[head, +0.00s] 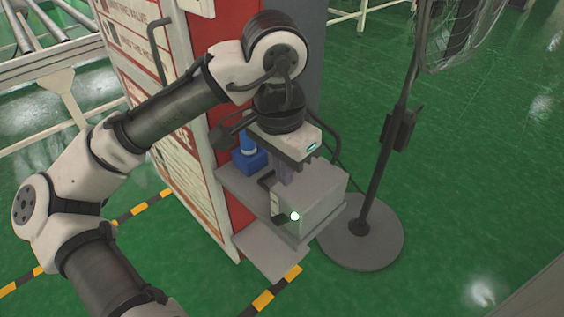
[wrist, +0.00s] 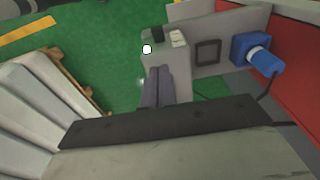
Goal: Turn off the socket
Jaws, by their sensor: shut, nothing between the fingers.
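A grey box (head: 318,205) with a lit whitish round light (head: 294,216) sticks out from the red and white cabinet. In the wrist view the box (wrist: 181,62) shows the same light (wrist: 147,49) and a black switch-like part (wrist: 157,33) on its face. A blue plug or socket (head: 249,160) sits behind it on the grey mount; in the wrist view the blue part (wrist: 255,55) is at the right with a dark cable. My gripper (head: 285,178) is shut and empty, over the box. Its fingers (wrist: 158,70) overlap the box in the wrist view; contact cannot be told.
A standing fan's round base (head: 360,236) and pole (head: 392,140) stand close to the right of the box. The cabinet (head: 180,130) is behind my arm. A grey flap (head: 275,256) juts below the box. Green floor is clear at the lower right.

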